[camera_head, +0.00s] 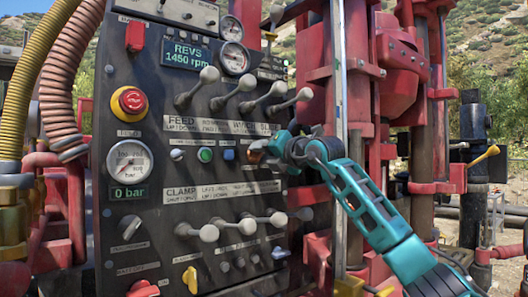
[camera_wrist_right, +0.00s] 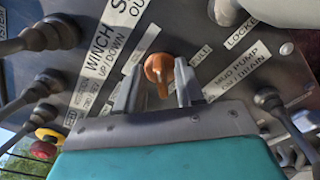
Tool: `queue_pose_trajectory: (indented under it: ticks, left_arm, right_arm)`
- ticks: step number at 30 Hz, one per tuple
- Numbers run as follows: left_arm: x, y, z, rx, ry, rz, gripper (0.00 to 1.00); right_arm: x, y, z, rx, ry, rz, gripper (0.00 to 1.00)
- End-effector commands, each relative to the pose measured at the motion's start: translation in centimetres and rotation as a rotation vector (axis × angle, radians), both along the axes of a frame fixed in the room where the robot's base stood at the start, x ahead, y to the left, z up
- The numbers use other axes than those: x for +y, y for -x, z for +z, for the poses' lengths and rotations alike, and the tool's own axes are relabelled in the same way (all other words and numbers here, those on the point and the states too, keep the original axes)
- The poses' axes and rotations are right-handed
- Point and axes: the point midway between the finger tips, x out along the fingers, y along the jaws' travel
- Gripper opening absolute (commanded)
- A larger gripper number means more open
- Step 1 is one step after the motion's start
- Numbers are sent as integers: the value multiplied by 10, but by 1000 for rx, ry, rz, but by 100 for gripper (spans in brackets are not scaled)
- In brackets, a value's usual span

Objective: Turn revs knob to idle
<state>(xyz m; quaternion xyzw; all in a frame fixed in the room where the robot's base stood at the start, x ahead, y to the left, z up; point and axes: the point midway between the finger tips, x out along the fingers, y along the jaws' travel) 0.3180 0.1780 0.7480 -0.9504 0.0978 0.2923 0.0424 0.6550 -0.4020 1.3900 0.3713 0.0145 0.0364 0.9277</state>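An orange knob (camera_wrist_right: 160,72) sits on the dark control panel (camera_head: 160,190), beside a label ending in "ULL". Its narrow grip points down towards my gripper in the right wrist view. My right gripper (camera_wrist_right: 157,84) is open, with one finger on each side of the knob and a visible gap on the left side. In the head view the right gripper (camera_head: 270,150) reaches the panel's right edge and partly hides the knob (camera_head: 256,151). The REVS display (camera_head: 187,55) reads 1450 rpm. My left gripper is not in view.
Several levers (camera_head: 248,102) stick out above the knob, with more levers (camera_head: 245,227) below. A red emergency button (camera_head: 131,101) and a gauge (camera_head: 129,160) are on the left. Red machinery (camera_head: 395,70) stands at right.

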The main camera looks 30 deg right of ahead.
Motion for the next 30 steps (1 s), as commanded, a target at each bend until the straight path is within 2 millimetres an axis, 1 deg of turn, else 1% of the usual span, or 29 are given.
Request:
queue_pose_trajectory:
  ticks: [5, 17, 30]
  left_arm:
    - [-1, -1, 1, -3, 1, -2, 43]
    - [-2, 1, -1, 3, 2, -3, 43]
    - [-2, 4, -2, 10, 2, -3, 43]
  right_arm:
    - [0, 0, 0, 0, 0, 0, 37]
    - [0, 0, 0, 0, 0, 0, 0]
    - [0, 0, 0, -3, 24, -1, 0]
